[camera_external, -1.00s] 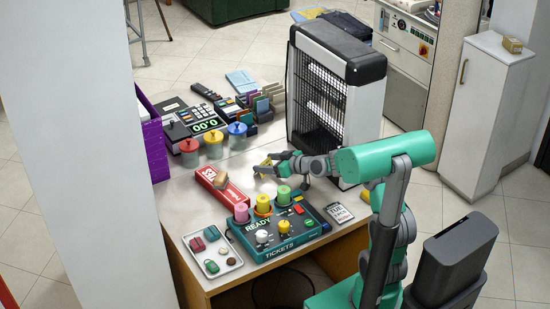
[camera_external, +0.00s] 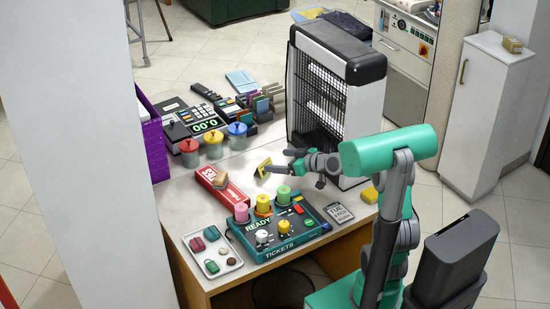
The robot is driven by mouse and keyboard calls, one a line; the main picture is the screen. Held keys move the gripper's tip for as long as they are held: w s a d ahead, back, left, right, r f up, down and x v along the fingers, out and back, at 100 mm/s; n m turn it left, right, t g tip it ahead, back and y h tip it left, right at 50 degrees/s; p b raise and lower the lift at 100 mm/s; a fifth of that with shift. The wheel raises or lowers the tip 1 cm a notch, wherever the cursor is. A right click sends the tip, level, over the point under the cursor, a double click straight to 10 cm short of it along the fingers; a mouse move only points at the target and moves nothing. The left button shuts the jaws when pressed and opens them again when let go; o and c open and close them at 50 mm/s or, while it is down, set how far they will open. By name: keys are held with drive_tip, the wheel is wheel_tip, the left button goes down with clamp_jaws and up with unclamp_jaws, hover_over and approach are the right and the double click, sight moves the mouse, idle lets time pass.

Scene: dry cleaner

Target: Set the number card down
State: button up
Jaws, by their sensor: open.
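A small yellow-edged card (camera_external: 263,168), which looks like the number card, stands tilted at the middle of the counter, behind the green ticket panel. Its face is too small to read. My gripper (camera_external: 283,162) is open just to the right of the card. One finger points at the card's right side; whether it touches is too small to tell. Whether the card's lower edge rests on the counter is also unclear.
The ticket panel (camera_external: 261,242) with coloured cylinders is in front. A red box (camera_external: 221,192) lies to the left, and a large black-and-white heater (camera_external: 335,98) stands behind my gripper. A date card (camera_external: 339,213) and a yellow block (camera_external: 370,195) lie to the right.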

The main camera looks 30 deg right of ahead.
drive_tip(key=v, duration=0.5)
drive_tip(key=shift+s+d, duration=0.15)
drive_tip(key=shift+s, duration=0.1)
drive_tip(key=s+a+r+m+g+h+p, duration=0.1)
drive_tip(key=s+r+m+g+h+p, duration=0.1)
drive_tip(key=s+r+g+p, duration=0.2)
drive_tip(key=s+a+r+m+g+h+p, duration=0.1)
drive_tip(key=s+r+g+p, duration=0.3)
drive_tip(key=s+p, duration=0.6)
drive_tip(key=s+m+g+h, duration=0.1)
drive_tip(key=s, duration=0.5)
drive_tip(key=shift+a+h, duration=0.35)
drive_tip(key=shift+h, duration=0.05)
drive_tip(key=shift+s+r, duration=0.1)
drive_tip(key=shift+r, duration=0.05)
